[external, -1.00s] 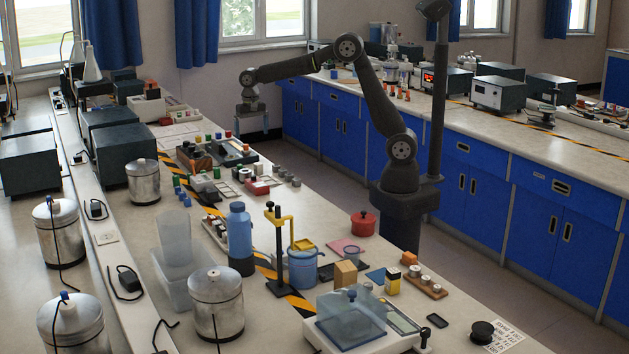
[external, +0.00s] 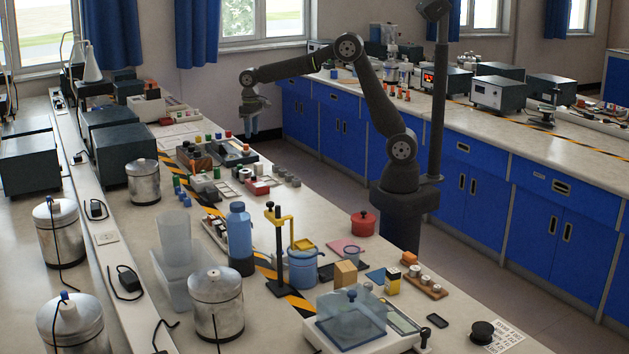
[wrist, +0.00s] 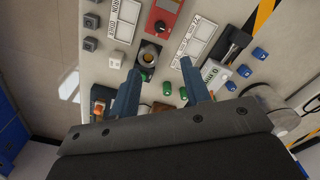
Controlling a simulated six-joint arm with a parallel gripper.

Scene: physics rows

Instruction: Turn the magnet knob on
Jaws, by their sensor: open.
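My gripper (external: 252,128) hangs downward near the far end of the bench, above bench height in the external view. In the wrist view its two blue fingers (wrist: 161,67) are apart with nothing held between them. A red box with a dark knob (wrist: 160,27) lies beyond the fingertips in the wrist view. A red unit also shows on the bench in the external view (external: 259,187). I cannot tell for certain which part is the magnet knob.
Green caps (wrist: 167,89) and blue caps (wrist: 260,53) stand close around the fingers in the wrist view. Small grey blocks (wrist: 91,20) lie at the left. A blue bottle (external: 239,232) and a yellow stand (external: 280,240) rise nearer on the bench.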

